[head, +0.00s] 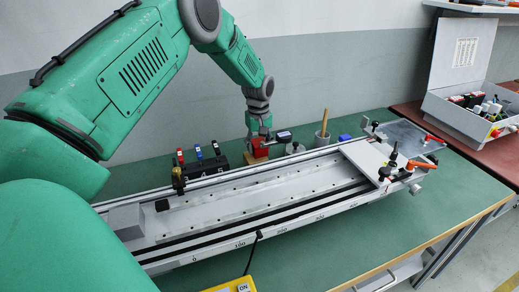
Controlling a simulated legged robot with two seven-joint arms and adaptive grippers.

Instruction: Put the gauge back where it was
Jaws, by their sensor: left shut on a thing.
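My left gripper (263,131) points down at the back of the green bench. It is small in the picture. It is shut on what looks like the gauge (284,136), a small dark piece with a grey-blue face that sticks out to the right of the fingers. A red block (259,148) on an orange-brown base sits right under the fingers. I cannot tell whether the gauge touches the block. My right gripper is out of view.
A long grey rail fixture (230,205) with a scale along its front fills the middle of the green bench (365,228). A black rack (205,165) with coloured tools, a grey cup (322,138) and a blue block (345,138) stand behind it. An open grey toolbox (455,120) is at right.

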